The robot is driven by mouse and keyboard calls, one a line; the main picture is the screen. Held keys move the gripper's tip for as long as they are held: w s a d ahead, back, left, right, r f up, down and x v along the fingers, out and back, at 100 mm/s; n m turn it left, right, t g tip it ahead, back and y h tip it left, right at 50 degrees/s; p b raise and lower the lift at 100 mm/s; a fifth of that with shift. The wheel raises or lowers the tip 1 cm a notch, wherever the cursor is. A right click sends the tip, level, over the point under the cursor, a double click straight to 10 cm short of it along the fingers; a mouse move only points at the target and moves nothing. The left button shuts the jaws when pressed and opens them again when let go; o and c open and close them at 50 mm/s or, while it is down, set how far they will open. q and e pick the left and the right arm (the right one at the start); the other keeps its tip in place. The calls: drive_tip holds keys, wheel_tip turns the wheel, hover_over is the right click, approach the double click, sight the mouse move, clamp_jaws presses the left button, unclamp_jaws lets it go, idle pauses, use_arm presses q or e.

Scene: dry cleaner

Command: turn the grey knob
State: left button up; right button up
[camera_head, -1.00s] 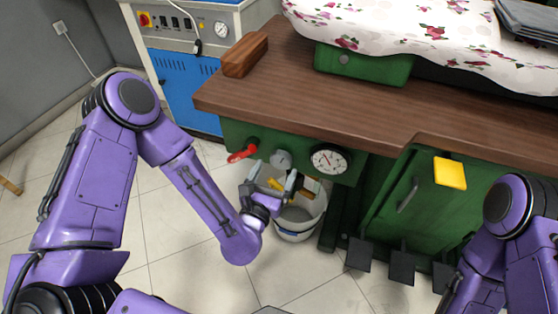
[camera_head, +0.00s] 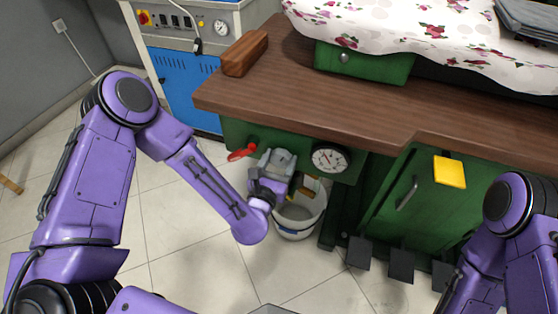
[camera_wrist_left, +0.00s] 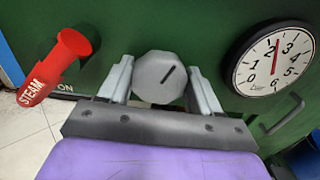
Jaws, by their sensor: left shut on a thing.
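The grey knob (camera_wrist_left: 158,77) is on the green front panel, between a red steam handle and a gauge. It is faceted, with a dark line mark that slants up to the right in the left wrist view. My left gripper (camera_wrist_left: 160,85) has one finger on each side of the knob and is shut on it. In the head view my left gripper (camera_head: 278,160) is at the panel under the wooden top and hides the knob. Of my right arm only purple links show at the lower right; its gripper is out of view.
The red steam handle (camera_wrist_left: 55,65) is close on the left of the knob, and the white gauge (camera_wrist_left: 273,58) on the right. A white bucket (camera_head: 300,222) stands on the floor below. The wooden top (camera_head: 310,95) overhangs the panel.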

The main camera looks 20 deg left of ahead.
use_arm(q)
drive_tip(key=m, duration=0.5)
drive_tip(key=shift+d+m+b, duration=0.15)
drive_tip(key=shift+m+b, duration=0.25)
drive_tip(key=m, duration=0.5)
drive_tip(key=shift+d+f, duration=0.1)
drive_tip(key=shift+f, duration=0.05)
drive_tip(key=m, duration=0.5)
drive_tip(key=shift+f+m, duration=0.1)
drive_tip(key=shift+m, duration=0.3)
drive_tip(key=m, duration=0.6)
drive_tip(key=shift+f, duration=0.2)
drive_tip(key=o, duration=1)
